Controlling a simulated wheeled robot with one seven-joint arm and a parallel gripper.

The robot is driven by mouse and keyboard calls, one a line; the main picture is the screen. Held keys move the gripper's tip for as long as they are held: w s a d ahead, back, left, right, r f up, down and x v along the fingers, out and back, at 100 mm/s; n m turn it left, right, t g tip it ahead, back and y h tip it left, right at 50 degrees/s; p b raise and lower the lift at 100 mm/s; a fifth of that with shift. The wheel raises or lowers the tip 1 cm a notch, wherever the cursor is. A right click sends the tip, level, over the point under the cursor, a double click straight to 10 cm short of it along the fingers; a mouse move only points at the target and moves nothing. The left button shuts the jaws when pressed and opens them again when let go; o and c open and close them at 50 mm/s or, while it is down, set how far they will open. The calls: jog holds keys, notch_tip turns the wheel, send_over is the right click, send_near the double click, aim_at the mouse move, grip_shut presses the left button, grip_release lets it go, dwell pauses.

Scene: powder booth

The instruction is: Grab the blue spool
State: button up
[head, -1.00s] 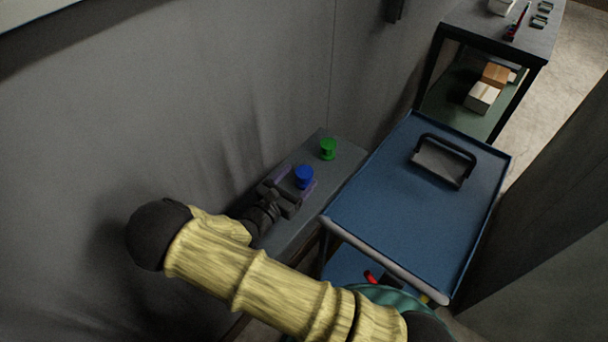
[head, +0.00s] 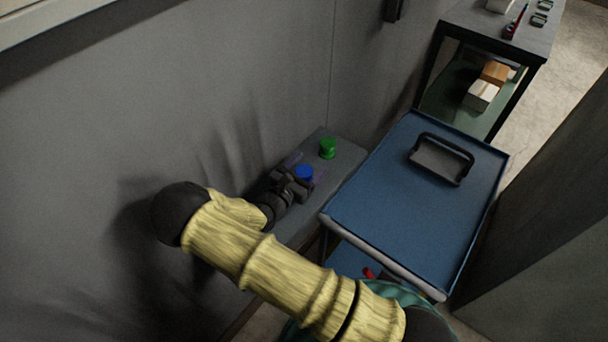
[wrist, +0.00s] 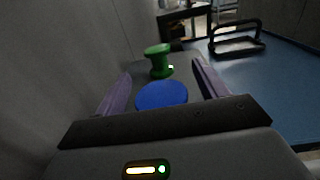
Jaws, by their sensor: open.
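The blue spool (head: 304,172) stands on a narrow grey bench against the wall. In the wrist view the blue spool's round top (wrist: 162,95) shows between the two purple fingers, and its lower part is hidden by my gripper's body. My gripper (head: 304,168) is open, with one finger on each side of the spool. I cannot tell whether either finger touches it. In the wrist view the fingers of my gripper (wrist: 163,88) reach forward past the spool.
A green spool (head: 327,148) stands farther along the grey bench (head: 345,158), beyond my fingers. A blue cart (head: 400,220) with a black-handled tool (head: 441,160) is to the right. A dark shelf with boxes (head: 482,95) is behind. The grey wall (head: 150,110) is close on the left.

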aim_at(308, 167)
dwell(0.3)
jog(key=c, duration=1.2)
jog(key=shift+o, duration=0.2)
jog(key=shift+r, duration=0.15)
notch_tip(308, 167, up, 10)
jog(key=shift+f+b, duration=0.1)
jog(key=shift+b, duration=0.8)
